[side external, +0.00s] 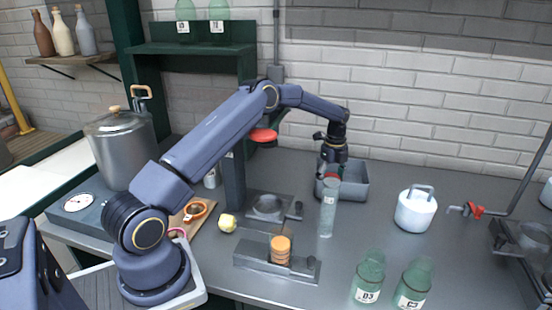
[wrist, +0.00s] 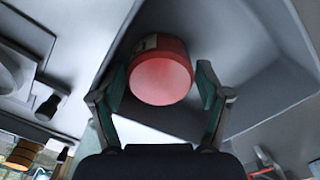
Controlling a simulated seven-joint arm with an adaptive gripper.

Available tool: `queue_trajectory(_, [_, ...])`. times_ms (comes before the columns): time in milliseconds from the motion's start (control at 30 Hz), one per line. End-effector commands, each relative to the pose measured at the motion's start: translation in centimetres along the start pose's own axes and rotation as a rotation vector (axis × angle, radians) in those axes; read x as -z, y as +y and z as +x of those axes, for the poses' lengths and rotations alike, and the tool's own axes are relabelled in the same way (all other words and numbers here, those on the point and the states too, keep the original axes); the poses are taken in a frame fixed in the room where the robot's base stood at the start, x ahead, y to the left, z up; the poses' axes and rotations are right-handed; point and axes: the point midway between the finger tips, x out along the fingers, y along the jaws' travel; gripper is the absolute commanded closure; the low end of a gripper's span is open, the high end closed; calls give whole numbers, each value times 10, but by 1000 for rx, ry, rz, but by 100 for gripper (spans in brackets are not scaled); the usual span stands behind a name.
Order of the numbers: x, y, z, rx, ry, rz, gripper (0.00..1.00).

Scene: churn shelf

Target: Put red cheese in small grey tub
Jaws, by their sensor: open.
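The small grey tub (side external: 353,193) stands on the counter near the back wall. My gripper (side external: 331,171) is over its left part in the side view, pointing down. The red cheese (wrist: 162,76) is a short red cylinder with a small pale label. In the wrist view it lies between the two fingers of my open gripper (wrist: 161,92), with a small gap at each side. The grey walls of the tub (wrist: 255,75) show around it, so it appears to be within the tub. In the side view only a bit of red shows below the fingers, partly hidden.
A tall clear bottle (side external: 328,212) stands just in front of the tub. A white lidded pot (side external: 415,211) is to the right. Two green jars (side external: 369,279) stand at the front. A metal press (side external: 275,262) holds an orange stack. Counter between tub and pot is free.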

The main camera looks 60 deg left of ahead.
Motion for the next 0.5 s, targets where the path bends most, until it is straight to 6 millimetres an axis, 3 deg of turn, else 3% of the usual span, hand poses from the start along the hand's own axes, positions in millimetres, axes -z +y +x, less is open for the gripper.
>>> queue_trajectory(233, [0,-1,-18,3,0,0,24])
queue_trajectory(500, [0,-1,-80,5,-1,0,24])
